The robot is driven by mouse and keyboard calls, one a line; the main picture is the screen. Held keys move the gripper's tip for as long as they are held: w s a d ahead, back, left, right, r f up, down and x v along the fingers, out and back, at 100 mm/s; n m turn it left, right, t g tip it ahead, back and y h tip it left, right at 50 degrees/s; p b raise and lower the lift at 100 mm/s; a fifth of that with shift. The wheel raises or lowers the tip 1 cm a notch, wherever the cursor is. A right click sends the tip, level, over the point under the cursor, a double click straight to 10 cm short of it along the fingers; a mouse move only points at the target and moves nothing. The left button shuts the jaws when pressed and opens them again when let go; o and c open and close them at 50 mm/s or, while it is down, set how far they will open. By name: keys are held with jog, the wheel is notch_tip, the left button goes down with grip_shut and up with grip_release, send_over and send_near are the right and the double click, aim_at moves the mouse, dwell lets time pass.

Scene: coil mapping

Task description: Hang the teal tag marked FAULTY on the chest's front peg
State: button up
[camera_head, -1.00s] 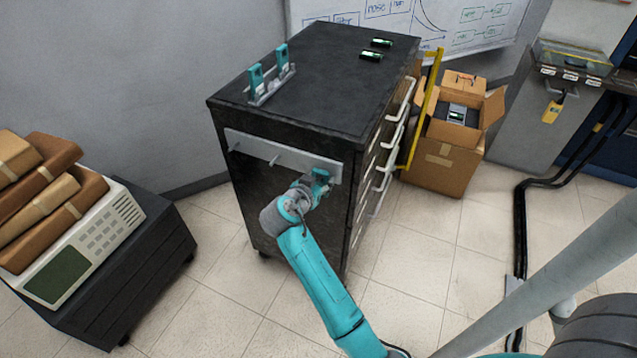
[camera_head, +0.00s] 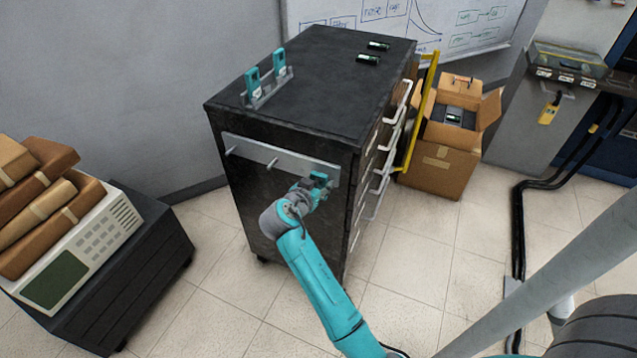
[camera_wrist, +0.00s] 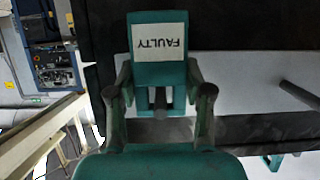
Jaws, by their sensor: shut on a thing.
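The teal tag (camera_wrist: 160,70) has a white label reading FAULTY, upside down in the wrist view. My gripper (camera_wrist: 160,104) is shut on it, a finger at each side of its lower part. A grey peg shows just below the label, between the fingers; I cannot tell whether it passes through the tag. In the head view the tag (camera_head: 318,177) is at the right end of the pale peg rail (camera_head: 262,154) on the dark chest (camera_head: 300,75), and my gripper (camera_head: 309,188) partly covers it. Whether the tag touches the rail is unclear.
Another peg (camera_wrist: 300,95) sticks out at the right in the wrist view. Two teal tags (camera_head: 265,73) stand in a rack on the chest top. A dark cart (camera_head: 150,265) with parcels is at left; an open carton (camera_head: 445,150) is at right.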

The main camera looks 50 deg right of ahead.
dwell(0.3)
jog(key=o, duration=1)
jog(key=o, duration=0.3)
jog(key=shift+a, duration=0.1)
jog(key=shift+v, duration=3.45)
